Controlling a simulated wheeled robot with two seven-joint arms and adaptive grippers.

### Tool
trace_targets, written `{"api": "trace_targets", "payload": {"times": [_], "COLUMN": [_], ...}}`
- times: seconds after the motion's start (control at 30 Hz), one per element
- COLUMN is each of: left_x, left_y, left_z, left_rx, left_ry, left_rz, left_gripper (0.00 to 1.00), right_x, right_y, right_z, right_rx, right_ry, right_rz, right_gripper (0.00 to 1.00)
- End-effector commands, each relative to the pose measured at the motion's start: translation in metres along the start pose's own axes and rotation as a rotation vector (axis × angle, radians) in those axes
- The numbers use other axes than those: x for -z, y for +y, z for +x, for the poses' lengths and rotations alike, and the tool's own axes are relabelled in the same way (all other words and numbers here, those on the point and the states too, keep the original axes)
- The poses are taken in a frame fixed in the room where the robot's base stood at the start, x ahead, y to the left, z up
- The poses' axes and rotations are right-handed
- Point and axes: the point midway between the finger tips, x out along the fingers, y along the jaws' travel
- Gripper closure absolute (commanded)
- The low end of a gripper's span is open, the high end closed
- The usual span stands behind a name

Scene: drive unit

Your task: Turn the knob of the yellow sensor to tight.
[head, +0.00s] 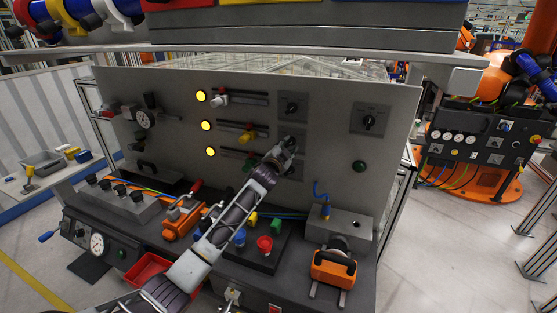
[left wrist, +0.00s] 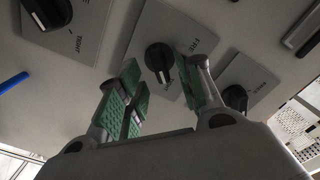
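On the grey upright panel, the yellow sensor (head: 246,138) sits on the middle slotted rail, with a lit yellow lamp to its left. My left arm crosses the panel's front, and my left gripper (head: 286,148) is at the middle of the right-hand column of knobs, hiding the middle-row knob there. In the left wrist view this black knob (left wrist: 160,57) on its grey plate lies just ahead between the fingertips. My left gripper (left wrist: 162,88) is open there, with green-padded fingers apart; contact cannot be told. My right gripper is not in view.
Neighbouring knobs are above (head: 292,106) and partly hidden below. Below stand an orange-handled device (head: 333,268), a red button (head: 264,244) and a red tray (head: 148,269).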

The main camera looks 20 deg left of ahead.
Motion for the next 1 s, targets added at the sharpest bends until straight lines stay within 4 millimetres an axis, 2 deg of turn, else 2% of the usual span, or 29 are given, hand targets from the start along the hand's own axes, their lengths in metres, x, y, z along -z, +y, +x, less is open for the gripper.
{"api": "trace_targets", "payload": {"times": [1.0], "left_x": [0.0], "left_y": [0.0], "left_z": [-0.089], "left_rx": [0.0], "left_ry": [0.0], "left_rz": [0.0], "left_gripper": [0.64], "right_x": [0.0], "right_y": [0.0], "right_z": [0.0], "right_rx": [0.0], "right_ry": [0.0], "right_rz": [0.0], "right_gripper": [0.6]}}
